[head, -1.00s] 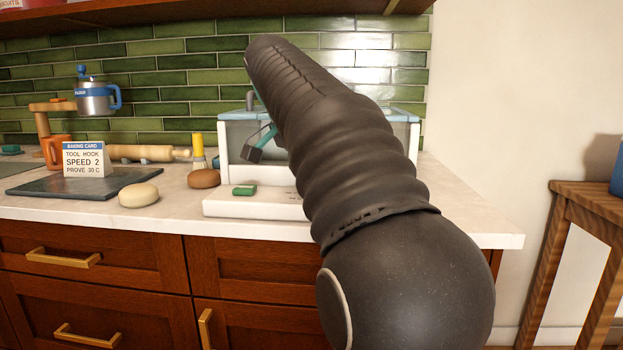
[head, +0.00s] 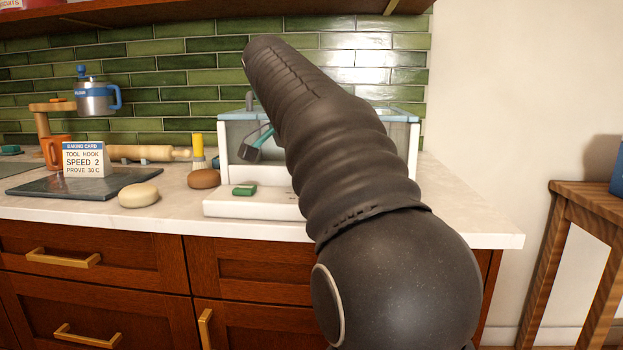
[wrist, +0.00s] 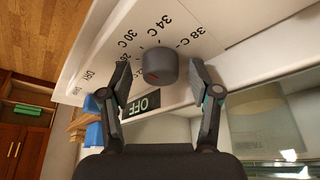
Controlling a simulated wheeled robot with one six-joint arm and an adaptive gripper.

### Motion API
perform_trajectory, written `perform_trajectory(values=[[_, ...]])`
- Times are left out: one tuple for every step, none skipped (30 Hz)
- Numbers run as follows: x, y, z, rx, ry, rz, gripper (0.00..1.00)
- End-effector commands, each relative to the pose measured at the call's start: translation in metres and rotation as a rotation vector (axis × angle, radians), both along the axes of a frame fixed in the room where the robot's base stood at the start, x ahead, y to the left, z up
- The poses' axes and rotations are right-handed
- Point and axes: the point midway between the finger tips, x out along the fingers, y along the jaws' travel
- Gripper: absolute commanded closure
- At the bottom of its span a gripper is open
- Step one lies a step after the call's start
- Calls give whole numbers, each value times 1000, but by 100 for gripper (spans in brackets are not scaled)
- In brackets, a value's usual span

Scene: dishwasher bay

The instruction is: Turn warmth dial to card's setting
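The baking card (head: 84,160) stands upright on the dark slab at left in the head view and reads TOOL HOOK, SPEED 2, PROVE 30 C. My gripper (wrist: 161,76) is open, one finger on each side of the dial, with gaps visible. My arm hides the dial in the head view.
The white proving box (head: 232,125) with clear walls stands on the counter behind my arm. A green switch (head: 244,190) sits on its front ledge. The right counter end is clear.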

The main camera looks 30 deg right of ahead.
Motion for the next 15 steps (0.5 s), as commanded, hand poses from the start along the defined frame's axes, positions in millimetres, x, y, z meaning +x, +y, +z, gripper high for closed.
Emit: perform_trajectory(values=[[0,0,0,0,-1,0,38],[0,0,0,0,-1,1,38],[0,0,0,0,-1,1,38],[0,0,0,0,-1,1,38],[0,1,1,0,-1,1,38],[0,1,2,0,-1,1,38],[0,1,3,0,-1,1,38],[0,2,4,0,-1,1,38],[0,3,7,0,-1,1,38],[0,4,10,0,-1,2,38],[0,6,13,-1,-3,2,38],[0,8,18,0,-2,2,38],[0,10,22,0,-2,2,38],[-1,11,26,1,-3,2,38],[-1,13,31,0,-3,2,38]])
